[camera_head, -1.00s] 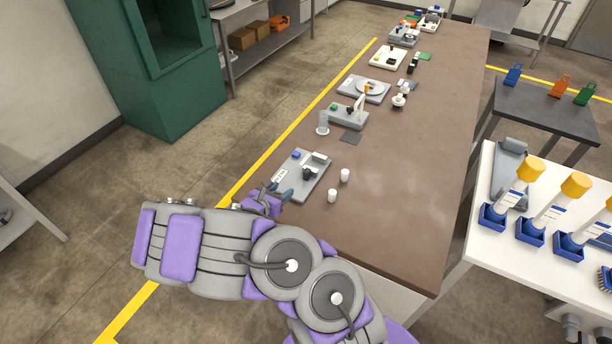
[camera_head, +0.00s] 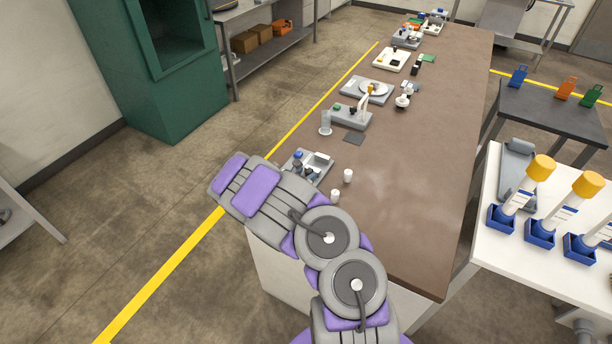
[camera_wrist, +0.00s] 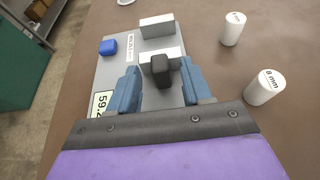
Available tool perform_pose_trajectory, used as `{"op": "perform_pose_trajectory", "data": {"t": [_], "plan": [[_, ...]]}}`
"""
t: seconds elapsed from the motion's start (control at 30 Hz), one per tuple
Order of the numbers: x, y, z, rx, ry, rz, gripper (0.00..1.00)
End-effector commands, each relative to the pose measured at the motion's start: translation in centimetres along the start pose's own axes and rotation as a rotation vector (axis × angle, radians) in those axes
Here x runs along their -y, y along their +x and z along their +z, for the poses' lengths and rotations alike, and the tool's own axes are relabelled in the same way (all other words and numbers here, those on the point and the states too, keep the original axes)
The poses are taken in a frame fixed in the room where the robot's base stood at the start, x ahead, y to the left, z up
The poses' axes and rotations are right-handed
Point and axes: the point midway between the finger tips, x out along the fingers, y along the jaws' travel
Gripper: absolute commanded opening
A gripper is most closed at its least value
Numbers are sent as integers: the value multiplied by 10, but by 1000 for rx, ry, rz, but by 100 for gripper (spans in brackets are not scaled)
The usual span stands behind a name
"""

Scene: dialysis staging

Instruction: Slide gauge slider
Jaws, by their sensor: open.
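The gauge is a flat grey plate (camera_wrist: 112,68) on the near end of the brown bench. It carries a black slider knob (camera_wrist: 160,70), a light upright block (camera_wrist: 157,27), a blue button (camera_wrist: 108,47) and a display reading that starts with 59 (camera_wrist: 103,103). In the wrist view my gripper (camera_wrist: 158,85) is open, with one blue finger on each side of the black knob. I cannot tell whether either finger touches it. In the head view my arm hides part of the gauge (camera_head: 318,161), and the fingers show only slightly beside the knob.
Two white cylinders stand right of the gauge; one (camera_wrist: 265,87) is marked 8 mm, the other (camera_wrist: 232,28) is farther off. A grey device with a clear cylinder (camera_head: 326,122) and a dark pad (camera_head: 354,138) lie beyond. The bench's right side is clear.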

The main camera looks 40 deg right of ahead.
Motion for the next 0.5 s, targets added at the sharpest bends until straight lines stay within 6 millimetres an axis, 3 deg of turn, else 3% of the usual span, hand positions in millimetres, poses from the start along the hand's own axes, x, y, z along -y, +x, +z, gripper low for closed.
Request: {"op": "perform_pose_trajectory", "data": {"t": [0.2,0.47,0.5], "plan": [[-1,12,1,3,2,1,49],[-1,13,2,3,1,2,49],[-1,13,2,3,1,2,45]]}}
